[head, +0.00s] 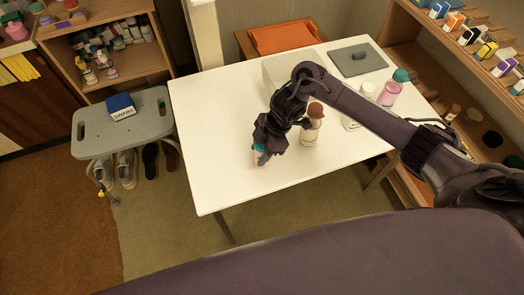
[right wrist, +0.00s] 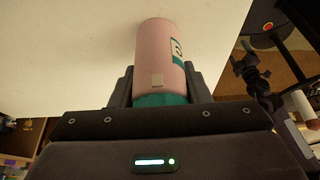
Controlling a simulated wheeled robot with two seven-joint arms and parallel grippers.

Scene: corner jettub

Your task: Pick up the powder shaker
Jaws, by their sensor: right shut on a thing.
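The powder shaker, a pale pink cylinder with a teal end and a label, is between the fingers of my right gripper in the right wrist view (right wrist: 160,60). My right gripper (right wrist: 160,92) is shut on it around the teal end. In the head view the right gripper (head: 262,148) points down over the front middle of the white table (head: 215,130). Only a small teal and pink part of the shaker (head: 259,157) shows below the fingers there. I cannot tell whether it touches the table. My left gripper is not in view.
A cream bottle with a brown cap (head: 311,128) stands close right of the gripper. A pink bottle with a teal cap (head: 390,92) and white containers stand farther right. The table's left side is clear. A stool holds a blue box (head: 122,106).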

